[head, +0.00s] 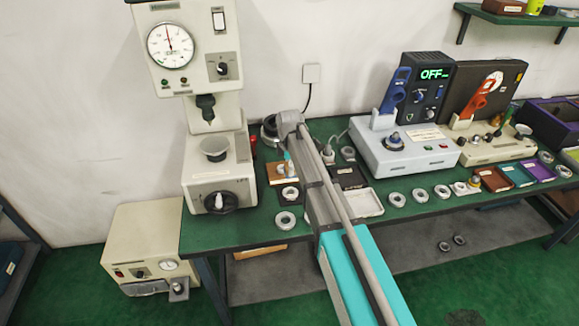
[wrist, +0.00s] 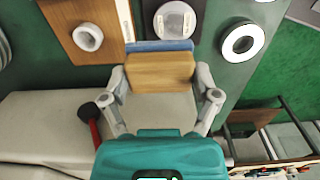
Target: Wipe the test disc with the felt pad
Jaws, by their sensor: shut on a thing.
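My gripper (wrist: 162,90) is shut on a wooden block (wrist: 160,73) with a blue felt face, the felt pad (wrist: 150,46). The block sits between both fingers in the wrist view. The test disc (wrist: 175,20), a round silver disc, lies on a dark plate just beyond the felt edge. The pad's top edge comes close to the plate's lower part in that view; I cannot tell its height or whether it touches. In the head view the disc (head: 290,193) shows left of my arm, and the gripper and pad are mostly hidden.
A wooden board (wrist: 70,18) with a pale ring lies beside the disc's plate. A loose ring (wrist: 242,42) lies on the other side, near the bench edge. The beige press (head: 218,170) stands close on the left. A red-handled brush (wrist: 95,125) lies near it.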

